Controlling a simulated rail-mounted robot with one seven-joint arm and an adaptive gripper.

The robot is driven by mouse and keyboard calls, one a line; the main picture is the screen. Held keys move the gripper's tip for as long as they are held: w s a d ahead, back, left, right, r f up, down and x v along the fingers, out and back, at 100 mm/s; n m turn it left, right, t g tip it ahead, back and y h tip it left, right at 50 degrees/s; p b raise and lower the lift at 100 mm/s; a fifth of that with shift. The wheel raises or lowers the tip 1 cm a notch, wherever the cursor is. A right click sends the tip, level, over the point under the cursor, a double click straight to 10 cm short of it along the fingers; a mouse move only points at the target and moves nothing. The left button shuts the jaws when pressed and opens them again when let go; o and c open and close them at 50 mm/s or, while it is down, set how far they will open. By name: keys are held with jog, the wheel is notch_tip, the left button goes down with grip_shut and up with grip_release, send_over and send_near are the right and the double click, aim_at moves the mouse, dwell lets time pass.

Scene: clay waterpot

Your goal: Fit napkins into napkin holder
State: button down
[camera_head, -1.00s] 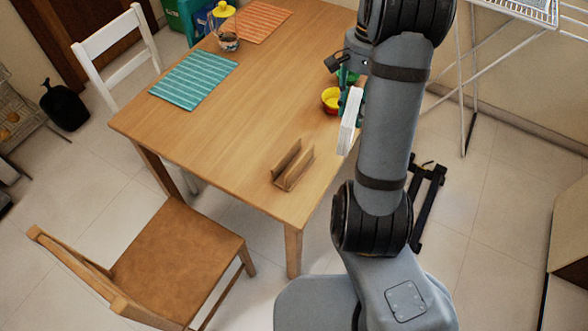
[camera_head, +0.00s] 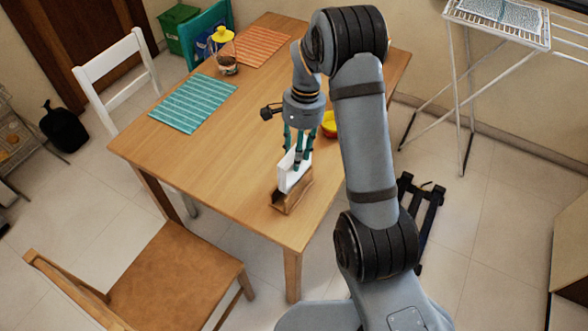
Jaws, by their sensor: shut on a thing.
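The wooden napkin holder (camera_head: 287,201) stands near the front right corner of the table. The white napkins (camera_head: 287,178) form a thin upright stack. My gripper (camera_head: 297,160) points down and is shut on the upper part of the napkins. The napkins are right at the holder, and their lower edge overlaps it in the picture. I cannot tell how deep they sit between its two walls. The holder's far side is partly hidden by the napkins.
The wooden table (camera_head: 190,150) is clear at its front left. A teal striped placemat (camera_head: 195,103), an orange placemat (camera_head: 262,46) and a jar with a yellow lid (camera_head: 226,62) are farther back. A yellow and red bowl (camera_head: 329,124) is partly behind my arm. A wooden chair (camera_head: 175,275) stands in front.

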jog(key=shift+s+a+f, duration=0.45)
jog(key=shift+s+f, duration=0.25)
jog(key=shift+f, duration=0.05)
jog(key=shift+f+p, duration=0.45)
jog(key=shift+f, duration=1.3)
jog(key=shift+f, duration=0.1)
jog(key=shift+f, duration=0.15)
jog(key=c, duration=1.2)
grip_release()
jog(key=shift+w, duration=0.1)
jog(key=r, duration=0.4)
jog(key=w+r, duration=0.1)
jog(key=r, duration=0.3)
jog(key=d+r, duration=0.1)
jog(key=r, duration=0.3)
jog(key=shift+w+r, duration=0.2)
jog(key=shift+r, duration=0.05)
jog(key=shift+f, duration=0.15)
